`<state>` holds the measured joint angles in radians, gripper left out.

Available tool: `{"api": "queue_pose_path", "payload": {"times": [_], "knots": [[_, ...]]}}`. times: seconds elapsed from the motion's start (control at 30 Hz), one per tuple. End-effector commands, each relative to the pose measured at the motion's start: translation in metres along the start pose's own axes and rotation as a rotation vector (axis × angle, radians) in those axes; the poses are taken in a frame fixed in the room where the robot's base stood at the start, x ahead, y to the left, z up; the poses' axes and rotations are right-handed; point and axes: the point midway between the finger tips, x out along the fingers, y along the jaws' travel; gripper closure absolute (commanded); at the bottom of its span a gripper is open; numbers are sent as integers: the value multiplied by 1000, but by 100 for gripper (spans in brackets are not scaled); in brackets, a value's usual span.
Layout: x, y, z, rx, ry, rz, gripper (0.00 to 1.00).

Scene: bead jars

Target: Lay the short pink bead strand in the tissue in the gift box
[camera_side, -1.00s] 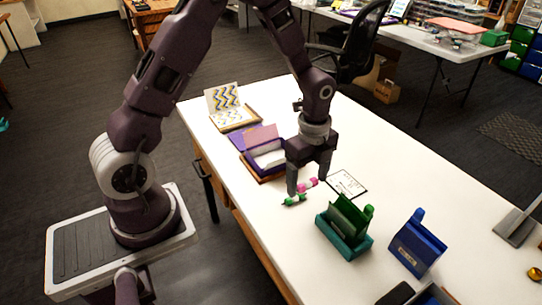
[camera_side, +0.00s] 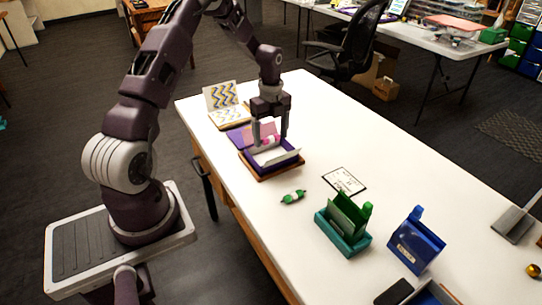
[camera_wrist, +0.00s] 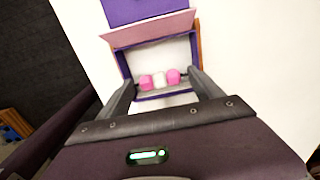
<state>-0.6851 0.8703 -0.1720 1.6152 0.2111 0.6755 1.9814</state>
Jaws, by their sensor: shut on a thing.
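The short pink bead strand (camera_side: 267,141), two pink beads with a white one between, is held by my gripper (camera_side: 270,143). My gripper is shut on the strand, with one finger at each end, over the open gift box (camera_side: 288,165). The box is purple with white tissue (camera_side: 274,157) inside, and its lid stands open at the back left. In the wrist view the strand (camera_wrist: 159,79) spans the jaws in front of the tissue (camera_wrist: 160,53). I cannot tell whether the strand touches the tissue.
A short green bead strand (camera_side: 293,197) lies on the white table in front of the box.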

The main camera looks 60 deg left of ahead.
Motion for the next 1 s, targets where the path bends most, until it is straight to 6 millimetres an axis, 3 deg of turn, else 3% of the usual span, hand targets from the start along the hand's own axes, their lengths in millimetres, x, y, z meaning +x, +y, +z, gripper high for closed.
{"api": "queue_pose_path", "payload": {"times": [0.1, 0.4, 0.7, 0.73, 0.77, 1.0], "knots": [[23, 0, -1, 0, 1, 2, 64], [67, 0, -1, -2, 0, 0, 64], [69, 0, -1, -1, -1, -1, 64], [69, 0, -1, -1, -1, -1, 23], [69, 0, -1, -1, -1, -1, 17], [69, 0, -1, -1, -1, -1, 15]]}}
